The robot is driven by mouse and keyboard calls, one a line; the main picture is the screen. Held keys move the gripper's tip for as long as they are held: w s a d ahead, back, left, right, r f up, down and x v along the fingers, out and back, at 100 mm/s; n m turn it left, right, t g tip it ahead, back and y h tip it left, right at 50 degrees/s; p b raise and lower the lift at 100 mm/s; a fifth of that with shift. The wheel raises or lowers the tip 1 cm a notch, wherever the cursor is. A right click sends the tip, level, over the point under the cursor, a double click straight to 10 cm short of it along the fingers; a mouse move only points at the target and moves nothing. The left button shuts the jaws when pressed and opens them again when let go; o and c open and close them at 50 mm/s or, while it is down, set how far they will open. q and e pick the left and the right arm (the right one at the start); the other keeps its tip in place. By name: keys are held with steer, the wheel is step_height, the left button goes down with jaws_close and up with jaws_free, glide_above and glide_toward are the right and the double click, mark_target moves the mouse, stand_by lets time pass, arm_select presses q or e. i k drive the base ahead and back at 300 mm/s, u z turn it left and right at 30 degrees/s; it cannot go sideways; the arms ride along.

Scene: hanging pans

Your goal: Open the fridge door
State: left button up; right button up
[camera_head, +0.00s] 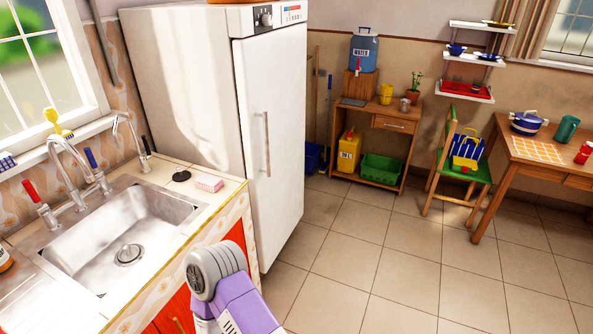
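The white fridge (190,95) stands left of centre, beyond the sink counter. Its door (272,190) faces right and looks shut. A slim vertical metal handle (266,145) runs along the middle of the door. A purple and grey arm part of mine (235,290) shows at the bottom centre, in front of the counter and well short of the fridge. No gripper fingers show, and neither gripper is in view.
The sink (125,235) and its counter (225,200) fill the lower left, close to my arm. Tiled floor (380,250) is clear in front of the fridge door. A small wooden stand (385,122), a green chair (475,190) and a wooden table (530,150) stand farther right.

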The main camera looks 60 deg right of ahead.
mark_target(269, 65)
steer(key=z, duration=1.95)
steer(key=k, duration=0.6)
steer(key=z, duration=0.8)
steer(key=i, duration=1.55)
steer(key=u, duration=0.7)
steer(key=i, duration=1.05)
steer(key=u, duration=1)
